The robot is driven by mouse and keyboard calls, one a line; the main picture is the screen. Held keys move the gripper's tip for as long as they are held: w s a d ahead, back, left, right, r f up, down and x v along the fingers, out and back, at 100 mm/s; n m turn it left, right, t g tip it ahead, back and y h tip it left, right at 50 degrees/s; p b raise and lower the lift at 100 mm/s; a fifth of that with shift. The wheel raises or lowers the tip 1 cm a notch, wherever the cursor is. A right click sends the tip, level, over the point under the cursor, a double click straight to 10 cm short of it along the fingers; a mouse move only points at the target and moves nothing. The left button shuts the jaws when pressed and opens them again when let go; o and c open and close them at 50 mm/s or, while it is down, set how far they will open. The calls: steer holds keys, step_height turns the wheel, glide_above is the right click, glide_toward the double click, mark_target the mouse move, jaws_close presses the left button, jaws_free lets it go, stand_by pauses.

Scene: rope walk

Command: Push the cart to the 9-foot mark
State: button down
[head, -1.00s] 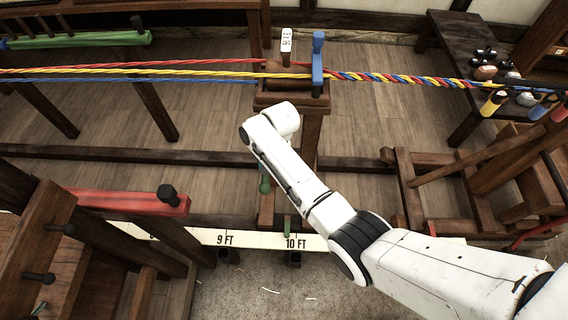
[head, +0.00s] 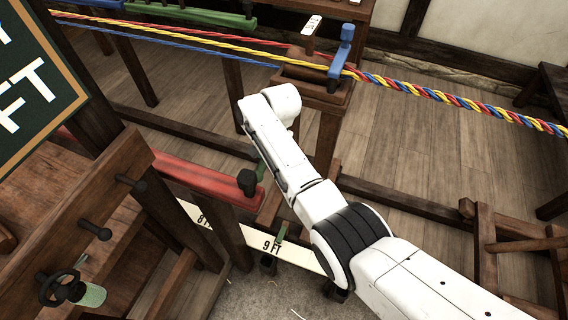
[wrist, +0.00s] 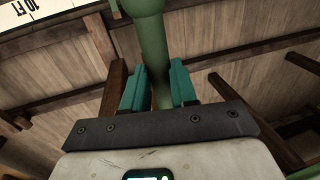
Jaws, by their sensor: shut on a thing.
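The wooden cart (head: 327,97) stands on its post, with a blue lever (head: 341,50) on top and the rope strands passing through it. Its green handle (head: 262,172) is partly hidden by my arm; it also shows in the wrist view (wrist: 152,45). My gripper (wrist: 158,82) has its teal fingers shut on either side of this handle. A small green pointer (head: 281,231) low on the cart stands over the white scale strip (head: 305,258), at the 9 FT label (head: 271,246). Its exact offset from the mark is hard to tell.
A red rail (head: 210,176) with a dark knob lies left of the cart. A wooden bench (head: 100,215) with pegs and a handwheel fills the lower left, below a green sign (head: 60,95). A wooden frame (head: 487,240) stands right.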

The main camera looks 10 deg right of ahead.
steer(key=shift+w+a+b, duration=0.45)
steer(key=shift+w+a, duration=0.15)
steer(key=shift+a, duration=0.2)
steer(key=c, duration=0.9)
jaws_free()
step_height(320, 180, up, 11)
steer(key=s+d+p, duration=0.1)
steer(key=shift+d+f+p, duration=0.2)
steer(key=shift+d+p, duration=0.1)
steer(key=shift+d, duration=0.1)
steer(key=shift+s, duration=0.1)
